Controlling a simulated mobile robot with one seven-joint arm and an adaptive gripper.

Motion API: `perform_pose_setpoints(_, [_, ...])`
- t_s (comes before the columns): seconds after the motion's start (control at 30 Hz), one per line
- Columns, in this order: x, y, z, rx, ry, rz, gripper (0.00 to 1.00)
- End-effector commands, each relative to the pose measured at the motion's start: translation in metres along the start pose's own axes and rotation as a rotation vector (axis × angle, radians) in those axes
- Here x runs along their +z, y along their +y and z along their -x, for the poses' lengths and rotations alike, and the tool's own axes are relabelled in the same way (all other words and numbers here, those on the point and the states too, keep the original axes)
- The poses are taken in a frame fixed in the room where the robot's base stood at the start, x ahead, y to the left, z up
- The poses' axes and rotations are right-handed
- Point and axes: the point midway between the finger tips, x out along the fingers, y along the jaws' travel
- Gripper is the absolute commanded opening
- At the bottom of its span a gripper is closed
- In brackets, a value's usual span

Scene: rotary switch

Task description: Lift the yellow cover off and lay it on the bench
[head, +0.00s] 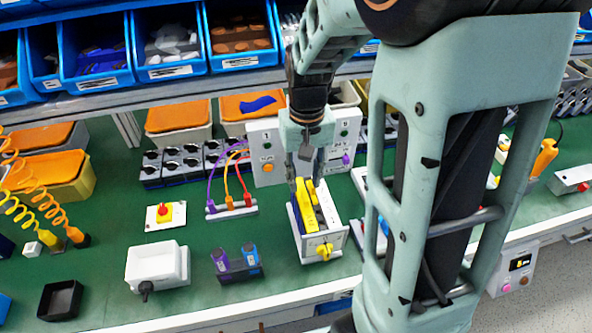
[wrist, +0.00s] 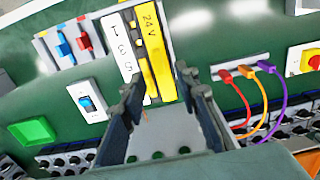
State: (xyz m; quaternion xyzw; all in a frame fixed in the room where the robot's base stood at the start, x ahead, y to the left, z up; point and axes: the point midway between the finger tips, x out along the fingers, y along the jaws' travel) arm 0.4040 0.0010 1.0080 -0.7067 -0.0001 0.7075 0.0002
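The yellow cover (wrist: 156,55) is a long narrow piece marked "24V", beside a white marked strip (wrist: 122,50) in the wrist view. In the head view the yellow cover (head: 309,212) shows on a white box (head: 318,243) with a yellow knob (head: 324,251) at its front. My gripper (wrist: 160,92) is open, its fingers spread with the cover's near end showing between and just beyond the tips. In the head view my gripper (head: 306,180) points down over the box's back end. Whether a finger touches the cover cannot be told.
Red, orange and purple plugs (head: 232,205) stand close left of the box. Grey panels (head: 265,155) stand behind it.

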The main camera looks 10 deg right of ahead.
Motion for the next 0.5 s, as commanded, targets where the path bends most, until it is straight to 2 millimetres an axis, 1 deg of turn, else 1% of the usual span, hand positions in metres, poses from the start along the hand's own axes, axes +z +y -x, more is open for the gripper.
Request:
perform_pose_setpoints(0.17, [0.002,0.000,-0.015,0.001,-0.004,0.000,0.29])
perform_pose_setpoints(0.3, [0.005,0.001,-0.036,0.001,-0.004,0.000,0.29])
perform_pose_setpoints(0.4, [0.004,0.001,-0.049,0.001,-0.002,0.000,0.29])
perform_pose_setpoints(0.5, [0.004,0.001,-0.055,0.001,-0.001,0.000,0.29])
